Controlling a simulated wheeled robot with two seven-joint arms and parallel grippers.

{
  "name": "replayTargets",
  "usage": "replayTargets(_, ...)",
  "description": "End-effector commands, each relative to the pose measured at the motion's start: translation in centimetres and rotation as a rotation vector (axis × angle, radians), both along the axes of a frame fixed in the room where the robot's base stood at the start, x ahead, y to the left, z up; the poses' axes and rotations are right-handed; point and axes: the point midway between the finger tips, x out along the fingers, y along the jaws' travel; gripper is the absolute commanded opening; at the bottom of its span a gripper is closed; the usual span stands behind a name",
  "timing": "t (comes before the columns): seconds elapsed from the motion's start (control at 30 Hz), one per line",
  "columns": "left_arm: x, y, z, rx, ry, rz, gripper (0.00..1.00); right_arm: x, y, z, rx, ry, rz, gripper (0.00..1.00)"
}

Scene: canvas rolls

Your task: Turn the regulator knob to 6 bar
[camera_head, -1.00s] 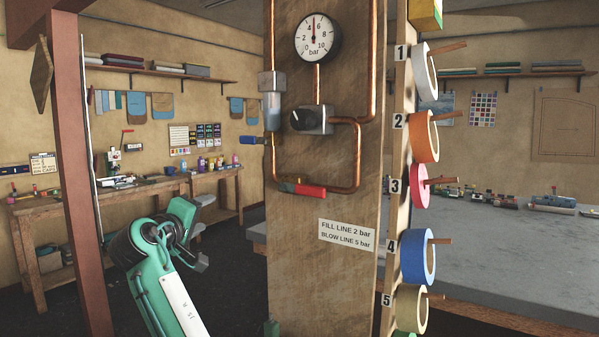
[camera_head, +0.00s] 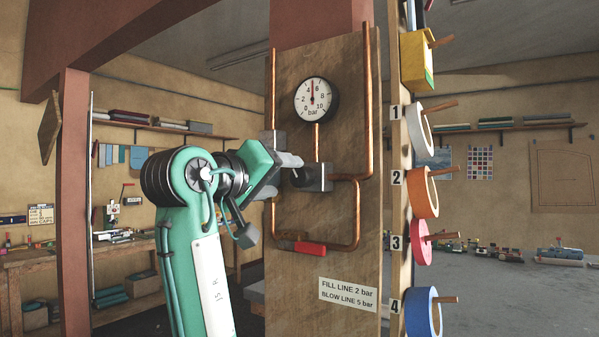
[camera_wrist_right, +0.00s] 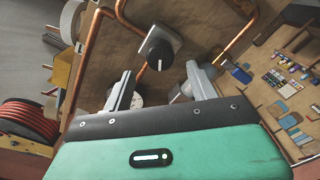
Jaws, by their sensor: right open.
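The black regulator knob (camera_head: 297,178) sits on a grey block on the wooden panel, partly covered by my gripper in the head view. The knob (camera_wrist_right: 159,53) shows whole in the wrist view, with a white mark on its face. The round gauge (camera_head: 315,100) above has its needle pointing straight up, between 4 and 6, at about 5 bar. My right gripper (camera_head: 290,160) is just in front of the knob. In the wrist view my right gripper (camera_wrist_right: 160,70) is open and empty, its fingers spread to either side below the knob. My left gripper is out of view.
Copper pipes (camera_head: 367,100) run around the regulator. A red-handled valve (camera_head: 310,248) is below, above a label (camera_head: 347,294) reading fill line 2 bar, blow line 5 bar. Tape rolls (camera_head: 424,193) hang on numbered pegs to the right.

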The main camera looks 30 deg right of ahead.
Motion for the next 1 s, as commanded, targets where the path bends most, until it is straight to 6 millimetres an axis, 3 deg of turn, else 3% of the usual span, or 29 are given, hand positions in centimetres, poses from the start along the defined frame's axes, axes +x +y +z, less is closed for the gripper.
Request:
replayTargets(0.1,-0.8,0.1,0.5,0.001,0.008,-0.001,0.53,0.9,-2.4,0.3,0.0,0.0,-0.003,0.59)
replayTargets(0.3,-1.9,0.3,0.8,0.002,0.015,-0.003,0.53,2.1,-5.2,0.2,0.0,0.001,-0.001,0.59)
replayTargets(0.5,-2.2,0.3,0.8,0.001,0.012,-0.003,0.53,2.6,-6.4,0.0,0.001,0.0,0.001,0.59)
replayTargets(0.77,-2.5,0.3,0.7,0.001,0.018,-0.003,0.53,2.7,-6.4,0.0,0.001,0.0,0.001,0.59)
replayTargets(1.0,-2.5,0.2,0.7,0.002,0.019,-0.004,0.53,2.7,-6.4,0.0,0.0,0.0,0.001,0.14)
